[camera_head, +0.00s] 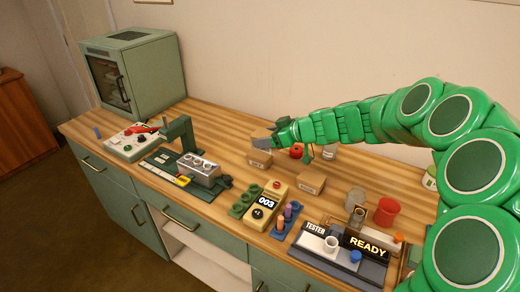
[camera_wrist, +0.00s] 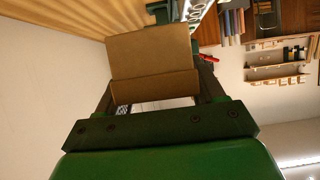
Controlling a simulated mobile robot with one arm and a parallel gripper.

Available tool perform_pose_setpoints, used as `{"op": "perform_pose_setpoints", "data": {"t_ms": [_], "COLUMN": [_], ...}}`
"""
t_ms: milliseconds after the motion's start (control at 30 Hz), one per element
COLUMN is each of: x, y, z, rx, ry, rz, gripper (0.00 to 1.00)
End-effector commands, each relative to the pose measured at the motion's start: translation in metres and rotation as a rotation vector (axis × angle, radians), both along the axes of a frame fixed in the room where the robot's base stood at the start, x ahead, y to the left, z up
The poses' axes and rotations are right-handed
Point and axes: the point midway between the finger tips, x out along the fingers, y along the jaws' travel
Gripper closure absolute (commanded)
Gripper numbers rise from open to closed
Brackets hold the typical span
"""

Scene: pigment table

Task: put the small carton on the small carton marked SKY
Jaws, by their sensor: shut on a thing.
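My gripper (camera_head: 264,142) is shut on a small brown carton (camera_wrist: 150,58), which fills the space between the fingers in the wrist view. In the head view the held carton (camera_head: 261,133) is partly hidden by the grey fingers. Just below it in the picture, a small carton (camera_head: 259,160) with faint dark marking on its front stands on the table; the marking is too small to read. I cannot tell whether the held carton touches it. Another brown carton (camera_head: 310,183) stands on the table further right and nearer the front.
A red round thing (camera_head: 296,151) and a whitish jar (camera_head: 329,152) stand close to my arm. In front are a yellow device reading 003 (camera_head: 268,202), a tester stand reading READY (camera_head: 366,245) and a red cup (camera_head: 386,211). A green cabinet (camera_head: 150,75) stands at the back left.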

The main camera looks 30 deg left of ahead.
Motion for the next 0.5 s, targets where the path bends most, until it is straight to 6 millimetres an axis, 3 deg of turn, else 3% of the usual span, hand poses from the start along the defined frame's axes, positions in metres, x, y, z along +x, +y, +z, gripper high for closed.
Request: {"op": "perform_pose_setpoints", "data": {"t_ms": [500], "x": [0.042], "y": [0.035], "z": [-0.023], "rx": [0.000], "ry": [-0.003], "rz": [-0.002], "gripper": [0.67]}}
